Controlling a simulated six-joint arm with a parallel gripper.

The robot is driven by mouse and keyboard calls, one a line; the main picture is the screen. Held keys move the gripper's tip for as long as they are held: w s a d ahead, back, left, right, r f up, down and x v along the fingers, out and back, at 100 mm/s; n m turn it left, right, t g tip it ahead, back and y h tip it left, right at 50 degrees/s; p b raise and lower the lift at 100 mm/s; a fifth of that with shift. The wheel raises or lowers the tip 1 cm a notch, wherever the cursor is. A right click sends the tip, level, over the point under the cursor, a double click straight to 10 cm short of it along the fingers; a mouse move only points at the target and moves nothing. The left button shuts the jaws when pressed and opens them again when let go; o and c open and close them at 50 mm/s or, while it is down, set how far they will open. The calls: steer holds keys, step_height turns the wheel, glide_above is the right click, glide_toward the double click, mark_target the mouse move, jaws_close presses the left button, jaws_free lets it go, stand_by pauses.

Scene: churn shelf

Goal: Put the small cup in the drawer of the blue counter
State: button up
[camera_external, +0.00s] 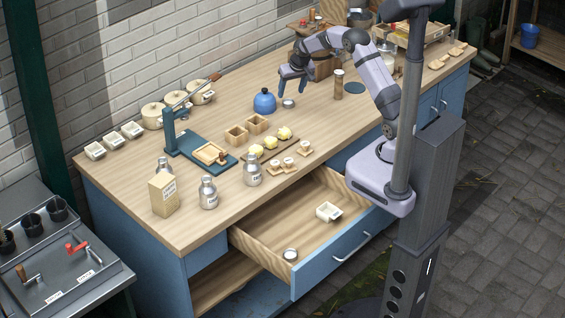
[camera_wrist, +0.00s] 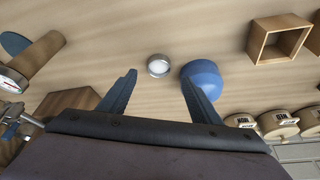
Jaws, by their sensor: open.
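A small round metal cup (camera_external: 288,103) with a pale inside stands on the wooden top of the blue counter, just right of a blue kettle. It also shows in the wrist view (camera_wrist: 158,66), ahead of and between my fingertips. My gripper (camera_external: 292,82) is open and empty, above the countertop near the cup and not around it. The counter's drawer (camera_external: 345,255) is pulled open at the front.
The blue kettle (camera_external: 264,101) is close beside the cup, and also shows in the wrist view (camera_wrist: 203,78). A brown cylinder (camera_external: 338,86) stands to the right. The drawer's middle is clear.

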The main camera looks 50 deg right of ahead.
mark_target(288, 103)
steer(key=shift+w+d+f, duration=0.1)
steer(key=shift+w+f, duration=0.15)
steer(key=shift+f, duration=0.4)
steer(key=shift+f+p, duration=0.1)
steer(key=shift+p, duration=0.25)
steer(key=shift+p+x, duration=1.15)
steer(key=shift+x, duration=1.3)
steer(key=shift+w+d, duration=0.1)
steer(key=shift+d, duration=0.05)
steer(key=c, duration=1.2)
step_height(288, 103, up, 10)
steer(key=b, duration=0.3)
